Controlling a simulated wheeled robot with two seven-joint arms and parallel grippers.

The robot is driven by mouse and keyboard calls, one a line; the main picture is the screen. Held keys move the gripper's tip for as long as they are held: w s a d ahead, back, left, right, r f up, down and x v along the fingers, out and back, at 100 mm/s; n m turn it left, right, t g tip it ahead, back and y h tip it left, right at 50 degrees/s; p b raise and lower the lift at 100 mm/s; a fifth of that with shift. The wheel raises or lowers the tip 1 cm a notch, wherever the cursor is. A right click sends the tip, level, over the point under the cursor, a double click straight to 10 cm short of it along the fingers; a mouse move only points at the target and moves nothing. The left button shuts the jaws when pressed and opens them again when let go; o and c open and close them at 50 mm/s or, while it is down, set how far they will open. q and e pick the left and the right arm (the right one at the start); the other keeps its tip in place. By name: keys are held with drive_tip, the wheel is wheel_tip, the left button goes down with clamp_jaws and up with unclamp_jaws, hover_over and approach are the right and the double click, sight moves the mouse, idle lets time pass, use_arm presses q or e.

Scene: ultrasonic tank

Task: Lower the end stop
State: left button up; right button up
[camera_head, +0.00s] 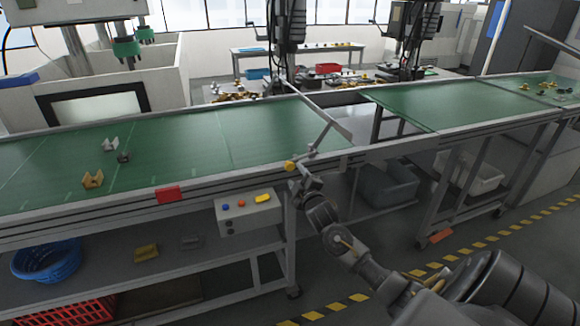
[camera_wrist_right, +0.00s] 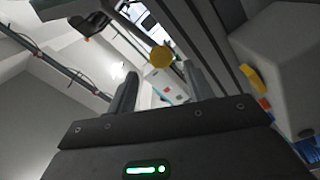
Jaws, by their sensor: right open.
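The end stop (camera_head: 318,110) is a thin grey bar reaching across the end of the left green belt, with an angled piece at its near end. A round yellow knob (camera_head: 290,166) sits at the belt's front edge near that end; it also shows in the right wrist view (camera_wrist_right: 161,56). My right gripper (camera_head: 299,178) is just below and right of the knob. In the wrist view its fingers are open (camera_wrist_right: 160,72), with the knob in line with the gap, around or beyond the tips; contact cannot be told. My left gripper is out of view.
A control box (camera_head: 248,212) with coloured buttons hangs under the front rail, left of my right gripper. Small parts (camera_head: 93,179) lie on the left belt (camera_head: 180,145). A gap separates it from the right belt (camera_head: 450,100). A red block (camera_head: 168,194) is on the rail.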

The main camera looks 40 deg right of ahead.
sight(291, 168)
drive_tip(key=x, duration=0.7)
drive_tip(key=shift+p, duration=0.4)
drive_tip(key=shift+c, duration=0.4)
clamp_jaws()
